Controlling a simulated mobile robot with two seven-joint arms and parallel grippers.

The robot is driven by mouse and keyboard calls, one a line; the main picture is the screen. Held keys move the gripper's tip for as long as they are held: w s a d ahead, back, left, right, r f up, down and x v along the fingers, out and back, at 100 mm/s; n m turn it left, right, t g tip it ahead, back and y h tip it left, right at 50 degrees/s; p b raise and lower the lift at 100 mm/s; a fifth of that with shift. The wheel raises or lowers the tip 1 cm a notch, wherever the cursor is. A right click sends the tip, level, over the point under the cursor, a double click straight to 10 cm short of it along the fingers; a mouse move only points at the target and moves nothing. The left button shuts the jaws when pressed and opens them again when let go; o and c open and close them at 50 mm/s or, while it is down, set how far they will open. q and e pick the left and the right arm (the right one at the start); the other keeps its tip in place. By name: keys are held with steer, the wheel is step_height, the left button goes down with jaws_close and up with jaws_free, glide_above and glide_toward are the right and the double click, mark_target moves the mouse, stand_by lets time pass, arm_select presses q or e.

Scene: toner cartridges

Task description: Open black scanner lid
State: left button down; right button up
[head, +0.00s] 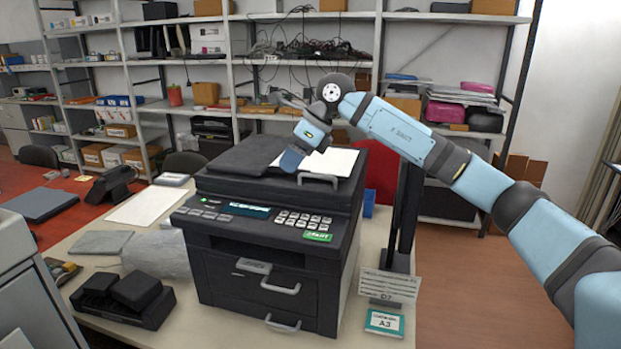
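The black scanner lid (247,157) lies flat on top of a black multifunction printer (262,261) and looks closed. A grey handle (318,179) sits on its front edge, and a white area like a paper sheet (338,161) shows on top. My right arm reaches in from the right, with its wrist above the lid. My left gripper is not in view.
The table holds a black desk device (135,293) at left, white paper (147,206), and a sign on a stand (388,285) at right. A dark upright post (403,215) stands right of the printer. Shelves (250,63) with boxes line the back.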

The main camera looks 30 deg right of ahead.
mark_target(311, 175)
steer(key=d+r+m+t+h, duration=0.1)
steer(key=d+r+h, duration=0.4)
steer(key=d, duration=0.4)
steer(key=shift+y, duration=0.5)
steer(key=x, duration=1.2)
steer(key=shift+f, duration=0.1)
jaws_close()
